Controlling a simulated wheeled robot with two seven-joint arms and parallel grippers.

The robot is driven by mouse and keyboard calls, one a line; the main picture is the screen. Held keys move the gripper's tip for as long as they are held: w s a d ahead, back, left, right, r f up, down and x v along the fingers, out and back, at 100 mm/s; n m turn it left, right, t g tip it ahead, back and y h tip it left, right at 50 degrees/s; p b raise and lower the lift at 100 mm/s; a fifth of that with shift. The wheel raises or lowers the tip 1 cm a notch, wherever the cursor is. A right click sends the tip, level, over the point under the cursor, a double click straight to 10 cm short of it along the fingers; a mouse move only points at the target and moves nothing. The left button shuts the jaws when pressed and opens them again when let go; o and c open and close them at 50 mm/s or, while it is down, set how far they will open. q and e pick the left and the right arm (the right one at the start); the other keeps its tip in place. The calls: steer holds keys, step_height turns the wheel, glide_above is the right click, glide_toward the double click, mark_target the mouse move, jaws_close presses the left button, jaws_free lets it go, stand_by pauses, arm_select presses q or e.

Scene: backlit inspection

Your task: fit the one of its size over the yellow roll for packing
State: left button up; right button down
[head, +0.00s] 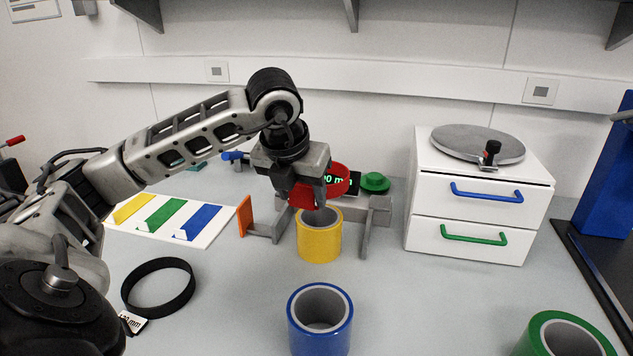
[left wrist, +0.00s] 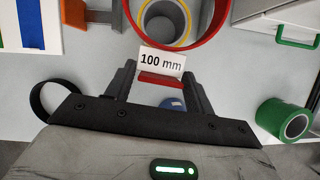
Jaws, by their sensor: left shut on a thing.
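My left gripper (head: 308,198) is shut on the red ring (head: 303,193) and holds it above the yellow roll (head: 320,240). The yellow roll stands upright on the bench between the grey jaws of a measuring device. In the left wrist view the red ring (left wrist: 213,27) curves around the outline of the yellow roll (left wrist: 148,12); its white tag reads 100 mm (left wrist: 161,61). My fingers (left wrist: 160,85) grip at the red tab under the tag. A black ring (head: 158,288) lies flat on the bench at the left; its tag is partly unreadable. My right gripper is not in view.
A blue roll (head: 320,322) stands in front and a green roll (head: 565,338) at the front right. A white drawer unit (head: 478,210) stands at the right. A board with coloured strips (head: 165,218) lies left. A display with green digits (head: 352,183) is behind the ring.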

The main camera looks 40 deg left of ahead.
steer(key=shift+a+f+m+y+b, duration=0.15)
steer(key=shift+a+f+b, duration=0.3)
steer(key=shift+b, duration=1.05)
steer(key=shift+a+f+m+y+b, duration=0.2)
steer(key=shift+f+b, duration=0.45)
steer(key=shift+b, duration=0.85)
